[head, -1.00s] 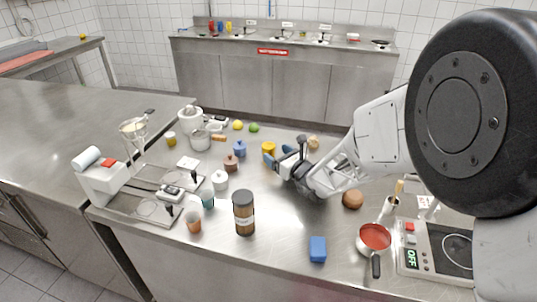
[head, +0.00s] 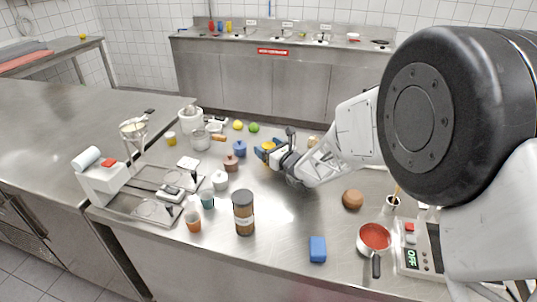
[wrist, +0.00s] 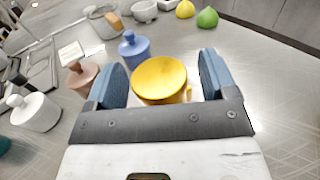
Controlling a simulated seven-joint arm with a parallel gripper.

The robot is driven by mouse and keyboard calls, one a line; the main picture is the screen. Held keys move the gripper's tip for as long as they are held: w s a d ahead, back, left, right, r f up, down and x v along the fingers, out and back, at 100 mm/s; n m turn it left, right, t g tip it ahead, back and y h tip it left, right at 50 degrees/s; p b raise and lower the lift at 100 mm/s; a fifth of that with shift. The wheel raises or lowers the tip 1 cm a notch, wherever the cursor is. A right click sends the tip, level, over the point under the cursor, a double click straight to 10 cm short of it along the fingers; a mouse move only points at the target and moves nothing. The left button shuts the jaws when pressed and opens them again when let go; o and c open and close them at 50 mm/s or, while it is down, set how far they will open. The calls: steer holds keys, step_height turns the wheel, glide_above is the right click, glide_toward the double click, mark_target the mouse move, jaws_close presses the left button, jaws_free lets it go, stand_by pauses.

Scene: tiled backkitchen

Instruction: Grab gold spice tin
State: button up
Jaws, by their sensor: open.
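The gold spice tin (wrist: 159,79) is a round yellow-gold tin with a flat lid. In the wrist view it stands between the two blue fingers of my gripper (wrist: 163,82), with a gap showing on each side. In the head view the tin (head: 268,146) is partly hidden by my gripper (head: 268,153), which reaches it from the right. My gripper is open. The tin's lower part is hidden by the gripper body in the wrist view.
A blue lidded jar (wrist: 133,48) stands just beyond the left finger, with a brown jar (wrist: 82,75) and a white jar (wrist: 34,111) further left. A green fruit (wrist: 207,17) and a yellow fruit (wrist: 185,9) lie behind. The counter to the right is bare.

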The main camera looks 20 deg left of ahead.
mark_target(269, 146)
stand_by(0.4)
steer(key=c, duration=1)
steer(key=shift+r, duration=0.1)
steer(key=shift+r, duration=1.5)
steer(key=shift+s+d+r, duration=0.15)
steer(key=shift+s+r, duration=0.1)
steer(key=s+d, duration=0.3)
steer(key=s, duration=0.3)
steer(key=s+d+r, duration=0.1)
steer(key=s+d, duration=0.3)
steer(key=s, duration=0.3)
steer(key=shift+s+d+r, duration=0.15)
steer(key=shift+s+d, duration=0.1)
